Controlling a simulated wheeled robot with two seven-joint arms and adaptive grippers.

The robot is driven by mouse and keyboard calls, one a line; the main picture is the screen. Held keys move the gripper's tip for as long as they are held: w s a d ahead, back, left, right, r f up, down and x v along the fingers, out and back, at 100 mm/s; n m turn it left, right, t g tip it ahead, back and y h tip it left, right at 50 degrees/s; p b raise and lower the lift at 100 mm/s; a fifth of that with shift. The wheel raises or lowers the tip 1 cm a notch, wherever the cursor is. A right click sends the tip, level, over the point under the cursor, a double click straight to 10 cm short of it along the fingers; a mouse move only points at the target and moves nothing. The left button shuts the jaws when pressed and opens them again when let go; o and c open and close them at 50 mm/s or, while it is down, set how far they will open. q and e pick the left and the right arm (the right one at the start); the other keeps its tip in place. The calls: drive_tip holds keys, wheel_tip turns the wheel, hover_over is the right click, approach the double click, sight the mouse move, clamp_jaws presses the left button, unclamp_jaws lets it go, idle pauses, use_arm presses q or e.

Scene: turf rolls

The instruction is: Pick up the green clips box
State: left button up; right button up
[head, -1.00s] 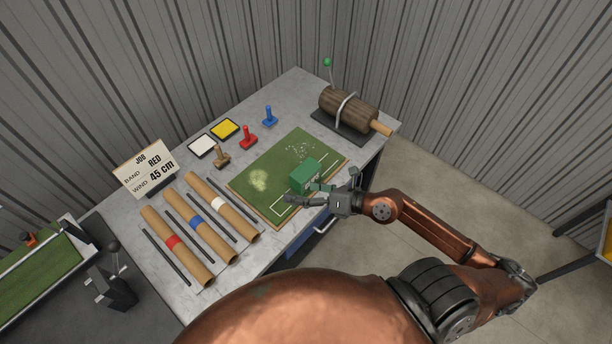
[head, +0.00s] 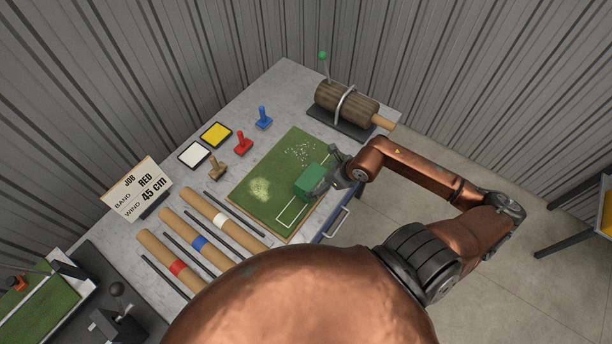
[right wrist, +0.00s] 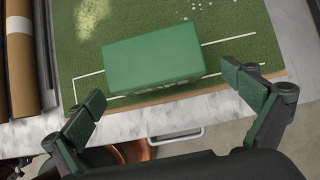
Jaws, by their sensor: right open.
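The green clips box (head: 309,181) sits on the green turf mat (head: 246,203) near the mat's right front edge. It also shows in the right wrist view (right wrist: 153,56), lying across a white line, with a partly seen white marking on its near side. My right gripper (head: 325,176) is at the box's right side in the head view. In the right wrist view my right gripper (right wrist: 165,103) is open, its two fingers spread wider than the box, with their tips just short of it. Whether the fingers touch the box cannot be told. My left gripper is not in view.
Cardboard rolls with red, blue and white (head: 219,220) bands and dark rods lie left of the mat. Stamps (head: 243,144) and pads (head: 216,135) stand behind it. A wooden roller (head: 346,103) stands at the back right. A drawer handle (head: 338,222) juts from the table front.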

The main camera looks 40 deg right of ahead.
drive_tip(key=x, duration=0.3)
drive_tip(key=shift+s+a+f+p, duration=0.1)
drive_tip(key=shift+s+f+p, duration=0.1)
drive_tip(key=shift+p, duration=0.15)
drive_tip(key=x, duration=0.3)
drive_tip(key=shift+w+a+f, duration=0.1)
drive_tip(key=shift+w+f, duration=0.1)
drive_tip(key=shift+f, duration=0.1)
drive_tip(key=c, duration=1.4)
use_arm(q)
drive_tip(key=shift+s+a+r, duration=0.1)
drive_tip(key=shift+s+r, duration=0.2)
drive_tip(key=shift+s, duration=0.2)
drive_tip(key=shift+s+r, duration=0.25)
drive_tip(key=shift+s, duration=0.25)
use_arm(e)
drive_tip(key=shift+o, duration=0.2)
